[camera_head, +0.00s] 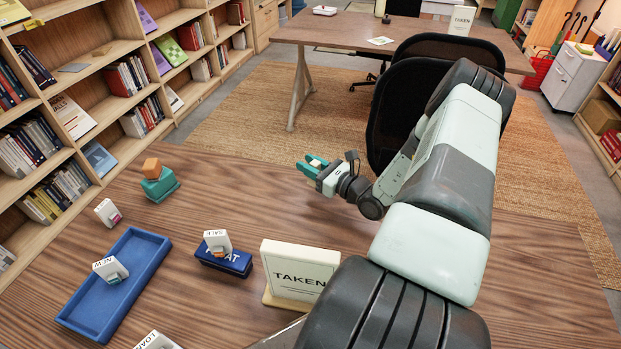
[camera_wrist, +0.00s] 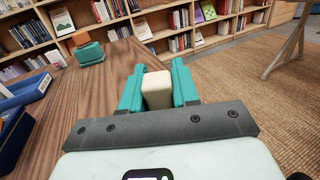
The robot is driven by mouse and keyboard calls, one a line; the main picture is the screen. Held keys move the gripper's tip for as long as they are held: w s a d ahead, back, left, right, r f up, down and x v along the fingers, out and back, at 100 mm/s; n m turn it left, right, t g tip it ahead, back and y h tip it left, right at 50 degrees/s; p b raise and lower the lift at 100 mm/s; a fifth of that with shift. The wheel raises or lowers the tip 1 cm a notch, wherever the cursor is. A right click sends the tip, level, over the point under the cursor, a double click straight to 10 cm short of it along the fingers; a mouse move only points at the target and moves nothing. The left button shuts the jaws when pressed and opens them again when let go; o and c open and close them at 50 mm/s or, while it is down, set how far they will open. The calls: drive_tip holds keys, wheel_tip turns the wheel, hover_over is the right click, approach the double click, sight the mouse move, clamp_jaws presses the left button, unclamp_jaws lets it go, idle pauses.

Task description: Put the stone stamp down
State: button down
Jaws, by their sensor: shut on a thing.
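My gripper (camera_head: 309,166) is shut on a small cream block, which I take to be the stone stamp (camera_head: 316,162). In the wrist view the stone stamp (camera_wrist: 157,91) sits between the two teal fingers of my gripper (camera_wrist: 157,76), with its pale top showing. Its lower face is hidden. In the head view my gripper is in the air by the far edge of the wooden table (camera_head: 215,290), right of the other stamps. I cannot tell its exact height.
An orange block (camera_head: 152,167) rests on a teal stand (camera_head: 160,186). A blue tray (camera_head: 95,318) holds a NEW stamp (camera_head: 110,269). A SALE stamp (camera_head: 217,241) sits on a navy box (camera_head: 224,262). A TAKEN sign (camera_head: 298,270) stands nearby. The table between sign and far edge is clear.

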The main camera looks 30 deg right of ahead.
drive_tip(key=shift+f, duration=2.1)
drive_tip(key=c, duration=0.8)
unclamp_jaws()
drive_tip(key=shift+f, duration=0.15)
drive_tip(key=shift+c, duration=0.2)
drive_tip(key=shift+r, duration=0.2)
drive_tip(key=v, duration=1.2)
drive_tip(key=shift+f, duration=0.1)
